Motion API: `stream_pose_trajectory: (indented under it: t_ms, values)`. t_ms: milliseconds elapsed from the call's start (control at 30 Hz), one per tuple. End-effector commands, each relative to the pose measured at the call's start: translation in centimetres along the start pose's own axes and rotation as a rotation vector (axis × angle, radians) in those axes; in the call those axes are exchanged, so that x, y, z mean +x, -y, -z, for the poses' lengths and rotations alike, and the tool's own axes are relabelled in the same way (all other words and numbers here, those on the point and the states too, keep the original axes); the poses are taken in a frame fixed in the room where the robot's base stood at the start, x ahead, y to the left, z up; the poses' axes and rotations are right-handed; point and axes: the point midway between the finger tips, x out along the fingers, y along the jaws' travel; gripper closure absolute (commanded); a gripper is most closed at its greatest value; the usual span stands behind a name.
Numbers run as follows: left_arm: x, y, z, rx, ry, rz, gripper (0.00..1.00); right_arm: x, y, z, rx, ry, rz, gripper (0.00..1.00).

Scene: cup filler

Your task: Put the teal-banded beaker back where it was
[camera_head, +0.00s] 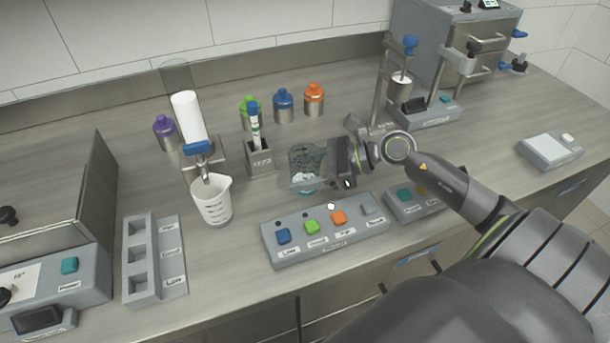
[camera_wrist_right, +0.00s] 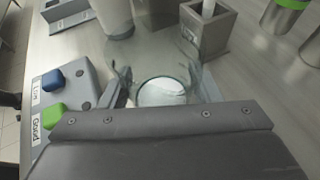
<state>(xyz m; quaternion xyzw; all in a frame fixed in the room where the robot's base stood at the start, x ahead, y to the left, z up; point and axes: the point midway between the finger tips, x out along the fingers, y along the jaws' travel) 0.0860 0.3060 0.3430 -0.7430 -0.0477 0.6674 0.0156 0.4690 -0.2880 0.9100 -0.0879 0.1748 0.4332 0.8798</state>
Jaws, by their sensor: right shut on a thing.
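A clear glass beaker (camera_head: 304,160) stands or hovers just behind the button panel; a pale teal tint shows near its base. My right gripper (camera_head: 328,166) is shut on it from the right. In the right wrist view the beaker (camera_wrist_right: 162,92) sits between the two fingers of the gripper (camera_wrist_right: 163,97), and I look into its round opening. Whether its base touches the counter I cannot tell. My left gripper is not in view.
A button panel (camera_head: 325,243) lies in front of the beaker. A white measuring cup (camera_head: 211,203) stands under a dispenser (camera_head: 187,120) to the left. A pen holder (camera_head: 259,160) is close behind left. Several capped bottles, including an orange-capped one (camera_head: 314,98), stand behind.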

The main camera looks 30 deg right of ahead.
Motion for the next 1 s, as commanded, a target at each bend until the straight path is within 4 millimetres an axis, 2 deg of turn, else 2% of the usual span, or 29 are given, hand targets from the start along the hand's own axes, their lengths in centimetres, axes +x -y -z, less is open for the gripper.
stream_pose_trajectory:
  t_ms: [133, 500, 533, 700, 1000]
  values:
    - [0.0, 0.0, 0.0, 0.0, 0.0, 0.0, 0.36, 0.5, 0.0, 1.3, 0.001, 0.0, -0.001, 0.73]
    - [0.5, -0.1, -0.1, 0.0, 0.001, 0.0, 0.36, 0.7, 0.0, 1.7, -0.002, 0.0, -0.001, 0.73]
    - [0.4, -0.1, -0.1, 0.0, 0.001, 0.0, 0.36, 0.7, 0.0, 1.7, -0.002, -0.001, -0.001, 0.42]
    - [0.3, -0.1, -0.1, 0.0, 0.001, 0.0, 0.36, 0.7, 0.0, 1.6, -0.001, -0.001, -0.001, 0.21]
    - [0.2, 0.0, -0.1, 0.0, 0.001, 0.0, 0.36, 0.6, 0.0, 1.4, -0.001, -0.001, -0.001, 0.21]
